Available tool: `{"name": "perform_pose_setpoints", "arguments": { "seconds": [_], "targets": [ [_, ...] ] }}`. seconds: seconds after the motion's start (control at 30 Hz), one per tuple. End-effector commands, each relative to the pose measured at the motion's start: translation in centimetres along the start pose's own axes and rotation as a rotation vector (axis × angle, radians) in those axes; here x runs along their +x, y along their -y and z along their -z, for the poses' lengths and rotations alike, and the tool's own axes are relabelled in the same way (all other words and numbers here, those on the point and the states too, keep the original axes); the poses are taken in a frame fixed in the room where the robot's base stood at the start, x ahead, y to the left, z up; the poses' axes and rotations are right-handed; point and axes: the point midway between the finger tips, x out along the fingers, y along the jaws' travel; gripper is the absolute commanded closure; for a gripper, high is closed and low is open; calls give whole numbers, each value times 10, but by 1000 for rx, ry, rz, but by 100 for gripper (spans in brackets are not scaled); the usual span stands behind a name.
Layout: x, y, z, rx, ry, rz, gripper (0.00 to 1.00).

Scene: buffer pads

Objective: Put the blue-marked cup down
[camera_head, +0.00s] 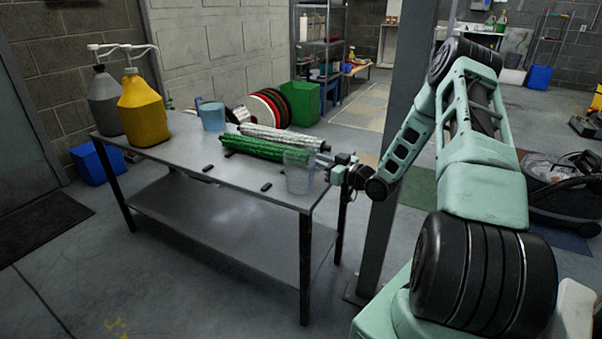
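A clear, see-through cup (299,174) is upright at the front right corner of the metal table (236,174). No blue mark can be made out on it at this size. My gripper (322,161) reaches in from the right, with its fingers at the cup's right side near the upper half. The fingers are too small and partly overlapped by the cup to show whether they are closed on it. I cannot tell whether the cup's base touches the tabletop. A light-blue, see-through cup or jug (212,117) stands at the back of the table.
Small dark pads (266,187) lie along the table's front part, left of the clear cup. A green roll (262,149) and a pale roll (280,135) lie behind it. Yellow (141,112) and grey pump jugs stand at the left end. A grey post (395,130) rises right of the table.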

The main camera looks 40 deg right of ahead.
Motion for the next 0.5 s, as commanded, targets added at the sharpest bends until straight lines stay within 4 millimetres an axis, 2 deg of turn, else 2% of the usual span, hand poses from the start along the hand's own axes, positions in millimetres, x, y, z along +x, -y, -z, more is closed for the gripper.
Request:
{"name": "perform_pose_setpoints", "arguments": {
  "seconds": [0.13, 0.4, 0.5],
  "targets": [
    [16, 0, -1, -1, 0, 0, 78],
    [19, 0, -1, 0, 1, -1, 78],
    [19, 0, -1, 0, 1, -1, 100]
  ]
}}
